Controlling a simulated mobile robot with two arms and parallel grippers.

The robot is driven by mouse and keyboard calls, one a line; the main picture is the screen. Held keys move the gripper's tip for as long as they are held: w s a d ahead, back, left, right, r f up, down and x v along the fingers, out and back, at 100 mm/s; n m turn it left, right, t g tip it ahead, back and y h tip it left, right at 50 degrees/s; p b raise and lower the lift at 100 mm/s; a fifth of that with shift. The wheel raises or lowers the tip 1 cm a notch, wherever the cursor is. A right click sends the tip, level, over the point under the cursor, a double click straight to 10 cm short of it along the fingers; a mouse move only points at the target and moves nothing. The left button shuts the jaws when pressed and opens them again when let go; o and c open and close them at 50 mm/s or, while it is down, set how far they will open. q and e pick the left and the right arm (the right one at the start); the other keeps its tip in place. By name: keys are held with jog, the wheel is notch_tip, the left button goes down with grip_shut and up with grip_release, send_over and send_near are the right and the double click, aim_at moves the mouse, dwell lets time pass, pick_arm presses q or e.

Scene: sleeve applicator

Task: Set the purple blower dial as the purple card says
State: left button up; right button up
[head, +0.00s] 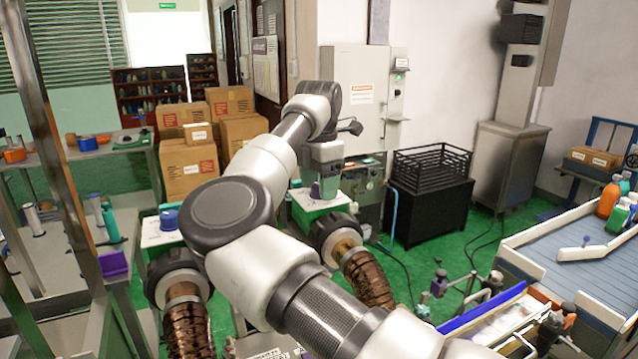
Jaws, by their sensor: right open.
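The purple blower dial (314,191) shows as a small purple patch on a white plate (300,204), just right of the middle. My right gripper (328,187) points down at the dial, its fingers open. The fingers hide part of the dial; I cannot tell whether they touch it or stand around it. The dial's pointer and any marks on its plate cannot be read. A purple piece (113,264) is on the frame at the left; I cannot tell whether it is the purple card, and no writing shows on it. My left gripper is not in view.
A blue dial (169,220) sits on another white plate left of my arm. Dark blower rings with copper hoses (366,277) stand below. A black crate (432,164) is behind, and a conveyor (585,250) is at the right. Green floor is open between them.

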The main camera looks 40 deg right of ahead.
notch_tip(320, 180, up, 11)
jog(key=shift+b, duration=0.3)
jog(key=shift+f, duration=0.15)
dwell(0.6)
